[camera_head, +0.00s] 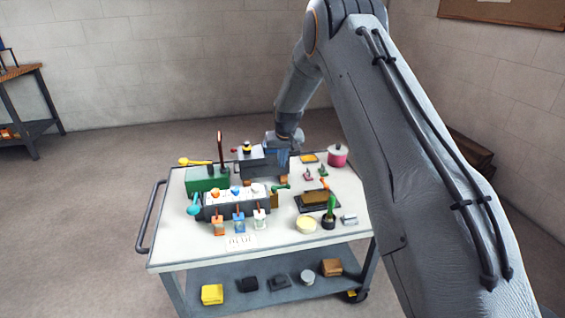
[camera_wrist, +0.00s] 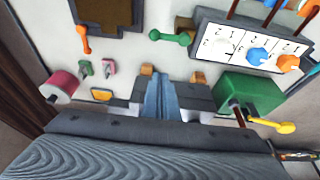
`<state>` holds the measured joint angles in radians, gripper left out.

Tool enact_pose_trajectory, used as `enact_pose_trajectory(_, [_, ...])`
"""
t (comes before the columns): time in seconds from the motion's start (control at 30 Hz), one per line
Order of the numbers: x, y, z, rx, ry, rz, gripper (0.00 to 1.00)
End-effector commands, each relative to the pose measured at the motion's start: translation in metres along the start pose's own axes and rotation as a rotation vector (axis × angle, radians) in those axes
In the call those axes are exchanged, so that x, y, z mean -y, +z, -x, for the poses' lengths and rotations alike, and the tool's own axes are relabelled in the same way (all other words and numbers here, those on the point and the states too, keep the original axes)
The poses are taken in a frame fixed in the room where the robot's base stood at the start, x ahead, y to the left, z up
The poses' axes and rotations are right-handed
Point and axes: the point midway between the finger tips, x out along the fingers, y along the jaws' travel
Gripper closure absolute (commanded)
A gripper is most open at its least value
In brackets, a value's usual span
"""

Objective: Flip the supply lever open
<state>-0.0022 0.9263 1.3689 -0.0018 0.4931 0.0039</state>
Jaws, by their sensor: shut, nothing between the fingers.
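Several levers show, and I cannot tell which one is the supply lever. A green lever (camera_wrist: 171,38) lies on the white cart top beside the numbered panel; it also shows in the head view (camera_head: 282,187). An orange lever (camera_wrist: 84,39) stands further left in the wrist view, and a yellow-handled lever (camera_wrist: 272,125) sticks out from a green box (camera_wrist: 250,94) at right. In the head view the fingertips are hard to make out.
The cart top (camera_head: 182,241) is crowded. The front left corner is clear.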

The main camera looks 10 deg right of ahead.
Motion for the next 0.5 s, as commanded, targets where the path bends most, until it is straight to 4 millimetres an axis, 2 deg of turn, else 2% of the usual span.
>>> enact_pose_trajectory(0.2, [0.0,0.001,-0.037,0.003,0.0,0.0,1.0])
enact_pose_trajectory(0.5, [0.0,0.002,-0.073,0.002,0.0,0.0,1.0])
